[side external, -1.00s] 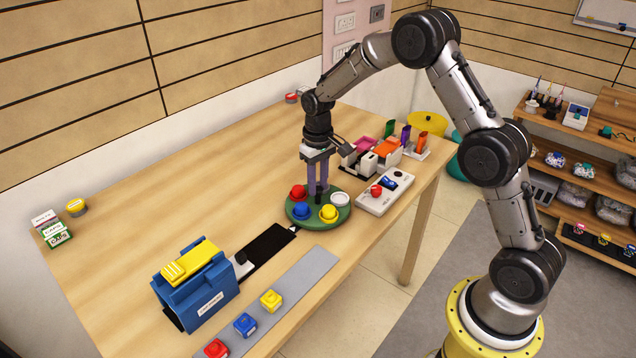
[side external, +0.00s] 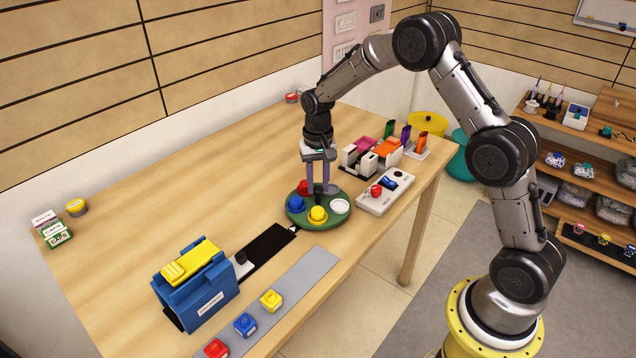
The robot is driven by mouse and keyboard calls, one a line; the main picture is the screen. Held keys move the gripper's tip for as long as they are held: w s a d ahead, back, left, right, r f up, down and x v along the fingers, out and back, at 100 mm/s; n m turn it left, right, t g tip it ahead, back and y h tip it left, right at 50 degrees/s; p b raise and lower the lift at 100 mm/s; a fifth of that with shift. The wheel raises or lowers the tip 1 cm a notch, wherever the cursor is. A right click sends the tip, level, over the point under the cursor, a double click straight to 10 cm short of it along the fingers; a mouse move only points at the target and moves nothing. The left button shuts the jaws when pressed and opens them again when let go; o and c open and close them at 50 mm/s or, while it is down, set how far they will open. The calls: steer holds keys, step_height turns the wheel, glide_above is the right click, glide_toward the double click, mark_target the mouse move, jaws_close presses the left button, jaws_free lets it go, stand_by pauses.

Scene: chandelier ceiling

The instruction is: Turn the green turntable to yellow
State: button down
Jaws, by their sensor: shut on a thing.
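The green turntable (side external: 327,222) stands on the wooden table. It carries a red knob (side external: 305,187) at the back, a blue knob (side external: 295,203) at the left, a yellow knob (side external: 317,214) at the front and a white round piece (side external: 340,206) at the right. A small white pointer (side external: 293,230) sits by the turntable's front-left edge; the rim there lies between blue and yellow. My gripper (side external: 321,190) points straight down over the turntable's middle, its fingers shut on the dark centre handle. The fingers partly hide that handle.
A black strip (side external: 268,245) runs from the pointer to a blue box (side external: 200,290) with a yellow top. A white button panel (side external: 384,192) stands close at the right, with colourful holders (side external: 380,150) behind. Coloured blocks (side external: 245,324) lie on a grey strip.

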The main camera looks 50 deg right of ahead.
mark_target(318, 188)
steer(key=shift+m, duration=3.9)
steer(key=c, duration=0.6)
jaws_free()
step_height(318, 188, up, 14)
steer(key=shift+f, duration=0.1)
